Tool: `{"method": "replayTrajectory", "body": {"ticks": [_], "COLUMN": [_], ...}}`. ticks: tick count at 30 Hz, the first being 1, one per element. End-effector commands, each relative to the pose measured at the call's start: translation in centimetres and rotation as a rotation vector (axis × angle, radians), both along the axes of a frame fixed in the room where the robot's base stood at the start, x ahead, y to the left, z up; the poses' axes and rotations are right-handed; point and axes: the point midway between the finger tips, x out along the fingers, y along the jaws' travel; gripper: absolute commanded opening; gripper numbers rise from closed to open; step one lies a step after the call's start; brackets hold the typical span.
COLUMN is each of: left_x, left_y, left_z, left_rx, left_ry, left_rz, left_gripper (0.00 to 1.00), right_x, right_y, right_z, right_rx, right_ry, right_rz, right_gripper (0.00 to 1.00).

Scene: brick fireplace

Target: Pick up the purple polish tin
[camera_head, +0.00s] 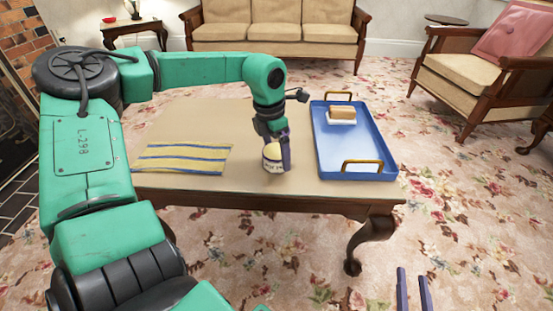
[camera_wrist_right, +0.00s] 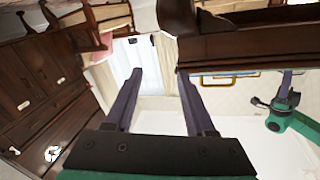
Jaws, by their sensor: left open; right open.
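A small round tin (camera_head: 271,165) with a pale yellow top and a whitish, dark-marked side stands on the low table near its front edge. I see no clearly purple tin. My left gripper (camera_head: 277,150) points down at this tin, with a purple finger in front of its right side. The gripper is open, and its fingers partly hide the tin. Whether they touch it I cannot tell. My right gripper (camera_head: 414,288) is open and empty, off the table's front right corner. Its two spread fingers also show in the right wrist view (camera_wrist_right: 166,92).
A blue tray (camera_head: 328,152) with gold handles lies right of the tin, holding a tan and white block (camera_head: 342,114). A yellow cloth with blue stripes (camera_head: 182,158) lies to the left on the table (camera_head: 215,120). A sofa (camera_head: 275,35) and armchair (camera_head: 470,75) stand beyond.

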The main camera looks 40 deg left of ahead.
Motion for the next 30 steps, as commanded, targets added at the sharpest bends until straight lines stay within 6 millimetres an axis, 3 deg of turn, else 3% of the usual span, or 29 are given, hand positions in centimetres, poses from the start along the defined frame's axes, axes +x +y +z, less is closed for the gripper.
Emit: {"method": "replayTrajectory", "body": {"ticks": [6, 8, 12, 13, 26, 29, 30], "left_x": [0.0, 0.0, 0.0, 0.0, 0.1, 0.1, 0.1], "left_y": [0.0, 0.0, 0.0, 0.0, 0.0, 0.0, 0.0], "left_z": [0.0, 0.0, 0.0, 0.1, 0.6, 1.2, 1.4], "left_rx": [0.0, 0.0, 0.0, -0.001, 0.0, 0.0, 0.0], "left_ry": [-0.001, -0.001, -0.001, -0.002, -0.003, -0.003, -0.004], "left_rz": [0.0, 0.0, 0.0, 0.0, 0.0, 0.0, 0.0], "left_gripper": [1.0, 0.81, 0.27, 0.22, 0.22, 0.22, 0.22], "right_x": [0.1, 0.1, 0.1, 0.1, -0.1, -1.1, -2.5], "right_y": [0.0, 0.0, 0.0, 0.0, 0.1, 0.2, 0.2], "right_z": [0.2, 0.2, 0.2, 0.2, -0.2, -1.9, -4.0], "right_rx": [0.001, 0.002, 0.002, 0.002, 0.002, -0.003, -0.02], "right_ry": [-0.006, -0.006, -0.006, -0.006, 0.017, 0.071, 0.13], "right_rz": [-0.001, -0.001, -0.001, -0.001, 0.003, 0.009, 0.02], "right_gripper": [0.55, 0.55, 0.55, 0.55, 0.55, 0.55, 0.55]}}
